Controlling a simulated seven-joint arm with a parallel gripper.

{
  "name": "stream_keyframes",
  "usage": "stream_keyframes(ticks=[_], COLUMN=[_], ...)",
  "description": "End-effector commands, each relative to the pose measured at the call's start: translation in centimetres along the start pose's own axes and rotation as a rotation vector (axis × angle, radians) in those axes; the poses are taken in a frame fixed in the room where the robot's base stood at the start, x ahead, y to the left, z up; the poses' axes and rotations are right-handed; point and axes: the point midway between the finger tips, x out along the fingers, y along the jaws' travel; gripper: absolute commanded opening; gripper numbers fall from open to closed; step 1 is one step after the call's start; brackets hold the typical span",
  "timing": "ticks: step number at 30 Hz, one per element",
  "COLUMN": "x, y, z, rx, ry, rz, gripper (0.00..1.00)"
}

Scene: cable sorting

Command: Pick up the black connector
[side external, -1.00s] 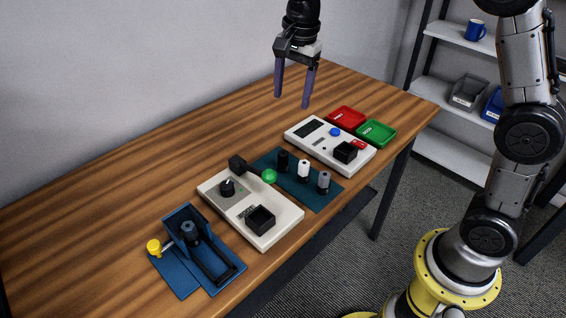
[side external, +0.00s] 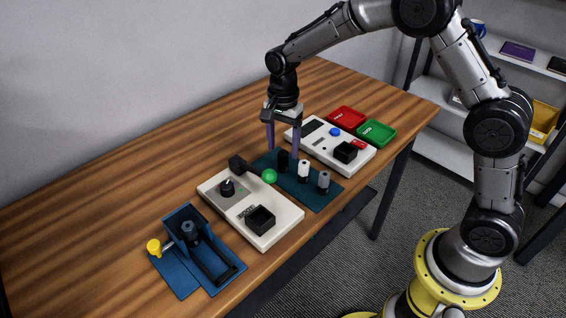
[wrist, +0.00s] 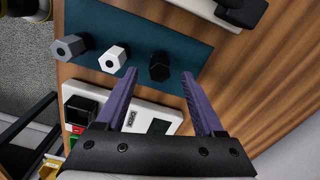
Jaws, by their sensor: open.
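The black connector (side external: 283,161) stands upright on the teal mat (side external: 317,199), at the end of a row with a white connector (side external: 303,170) and a grey connector (side external: 323,181). My gripper (side external: 283,154) is open and empty, pointing down over the black connector's end of the mat. In the wrist view the black connector (wrist: 159,67) shows just beyond the fingertips, between their lines. The gripper's purple fingers (wrist: 159,85) are apart, and neither visibly touches it. The white connector (wrist: 113,58) and grey connector (wrist: 70,47) lie to the left there.
A white device with a knob, black socket and green-ended lever (side external: 243,218) stands left of the mat. Another white device (side external: 310,140) stands behind, near red (side external: 346,117) and green (side external: 377,133) trays. A blue fixture (side external: 205,262) is at front left.

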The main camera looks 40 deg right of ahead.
Motion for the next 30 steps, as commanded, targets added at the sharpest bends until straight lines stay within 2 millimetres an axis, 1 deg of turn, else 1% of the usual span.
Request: stream_keyframes(ticks=[3, 9, 12, 18, 19, 23, 24, 26, 27, 29, 30], x=[1.8, 4.3, 4.8, 4.8, 4.8, 4.8, 4.8, 4.8, 4.8, 4.8, 4.8], y=[0.1, 0.1, 0.1, 0.1, 0.1, 0.1, 0.1, 0.1, 0.1, 0.1, 0.1], z=[0.1, 0.1, 0.1, 0.1, 0.1, 0.1, 0.1, 0.1, 0.1, 0.1, 0.1], rx=[0.000, 0.000, 0.000, 0.000, 0.000, 0.000, 0.000, 0.000, 0.000, 0.000, 0.000], ry=[-0.001, -0.001, 0.000, 0.000, 0.000, 0.000, 0.000, 0.000, 0.000, 0.000, 0.000], rz=[0.005, 0.004, 0.002, 0.001, 0.001, 0.001, 0.001, 0.001, 0.001, 0.001, 0.001], gripper=[0.70, 0.70, 0.70, 0.70, 0.68, 0.45, 0.38, 0.27, 0.20, 0.09, 0.02])
